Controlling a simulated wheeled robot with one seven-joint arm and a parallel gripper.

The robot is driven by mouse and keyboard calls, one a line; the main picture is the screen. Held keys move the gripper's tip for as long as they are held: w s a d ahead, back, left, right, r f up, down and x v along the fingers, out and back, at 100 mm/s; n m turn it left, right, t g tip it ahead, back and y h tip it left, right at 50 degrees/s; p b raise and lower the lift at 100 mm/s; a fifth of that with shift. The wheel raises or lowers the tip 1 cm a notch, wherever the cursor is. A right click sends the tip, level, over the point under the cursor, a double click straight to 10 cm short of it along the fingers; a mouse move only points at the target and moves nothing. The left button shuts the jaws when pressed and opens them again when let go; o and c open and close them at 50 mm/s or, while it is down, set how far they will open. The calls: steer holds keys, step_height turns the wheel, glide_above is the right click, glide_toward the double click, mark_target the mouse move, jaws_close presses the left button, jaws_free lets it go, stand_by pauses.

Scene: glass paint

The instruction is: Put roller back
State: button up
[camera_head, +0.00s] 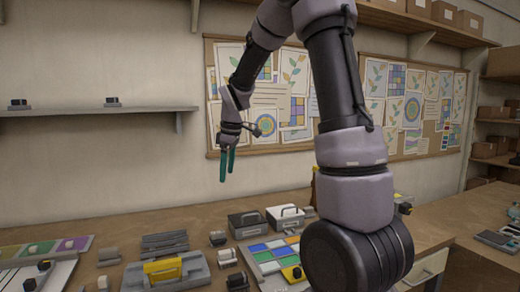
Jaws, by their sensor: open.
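My gripper (226,166), with teal fingers, hangs pointing down in the air, high above the back of the workbench (110,232). It is open and nothing shows between its fingers. I cannot tell for sure which thing is the roller. A yellow piece (162,270) sits on a grey holder (192,272) at the front of the bench. Small dark-and-grey pieces stand nearby, one beside the holder (227,257) and one farther forward (237,281). My gripper is well apart from all of these.
A panel of coloured squares (262,256) lies right of the holder. Two lidded boxes (246,223) stand behind it. A colour strip (40,250) lies at the left. A wall shelf (70,111) bears two small dark pieces. My arm hides part of the bench at right.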

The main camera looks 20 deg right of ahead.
steer(key=s+d+r+m+t, duration=0.1)
steer(key=s+r+m, duration=0.3)
steer(key=s, duration=0.3)
steer(key=s+d+r+m+t, duration=0.1)
steer(key=s+r+m+t, duration=0.1)
steer(key=s+r+m, duration=0.2)
steer(key=s+d+r+m+t+y, duration=0.1)
steer(key=s+r+m+t, duration=0.1)
steer(key=s+r+m, duration=0.2)
steer(key=s+m, duration=0.3)
steer(key=s, duration=0.5)
steer(key=shift+s+r+m, duration=0.15)
steer(key=shift+s+m, duration=0.05)
steer(key=shift+m, duration=0.1)
steer(key=shift+d, duration=0.1)
